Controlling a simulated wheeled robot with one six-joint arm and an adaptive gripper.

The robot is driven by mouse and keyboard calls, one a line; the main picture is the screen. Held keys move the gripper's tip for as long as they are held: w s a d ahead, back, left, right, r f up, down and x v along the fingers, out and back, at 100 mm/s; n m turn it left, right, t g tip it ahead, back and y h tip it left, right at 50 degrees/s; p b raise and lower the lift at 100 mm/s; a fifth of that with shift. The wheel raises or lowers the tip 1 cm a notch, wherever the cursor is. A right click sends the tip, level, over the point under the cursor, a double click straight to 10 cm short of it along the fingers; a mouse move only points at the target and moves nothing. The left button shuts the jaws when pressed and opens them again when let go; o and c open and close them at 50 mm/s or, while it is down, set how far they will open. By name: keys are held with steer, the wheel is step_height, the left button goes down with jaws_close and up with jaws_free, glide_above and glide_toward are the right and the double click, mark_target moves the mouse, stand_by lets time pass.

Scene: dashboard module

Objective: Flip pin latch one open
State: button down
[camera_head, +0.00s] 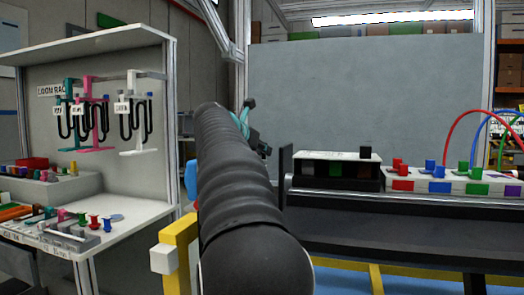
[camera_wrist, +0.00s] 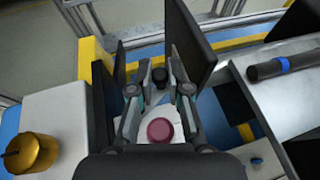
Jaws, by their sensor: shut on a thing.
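In the wrist view my gripper (camera_wrist: 159,82) has its two fingers on either side of a small dark knob (camera_wrist: 160,77) and is shut on it. I cannot tell for sure whether this knob is pin latch one. A maroon round cap (camera_wrist: 160,131) on a white surface lies nearer the palm, between the finger bases. A tall black plate (camera_wrist: 191,38) stands upright close to the right finger. In the head view my arm hides most of the gripper and whatever it holds.
In the head view, a loom rack (camera_head: 135,75) stands left and a connector block (camera_head: 450,180) right.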

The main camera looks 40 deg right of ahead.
steer(key=shift+w+d+n+t, duration=0.1)
steer(key=shift+d+n+t, duration=0.1)
steer(key=shift+n+t, duration=0.55)
steer(key=shift+w+d+n+t+y, duration=0.1)
steer(key=shift+w+n+t+y, duration=0.3)
steer(key=shift+n+t, duration=0.3)
steer(key=shift+w+d+n+t+y, duration=0.1)
steer(key=shift+w+n+t+y, duration=0.1)
steer(key=shift+n+t+y, duration=0.4)
steer(key=c, duration=1.1)
jaws_free()
steer(key=shift+w, duration=0.1)
steer(key=v, duration=1.2)
steer(key=shift+f, duration=0.25)
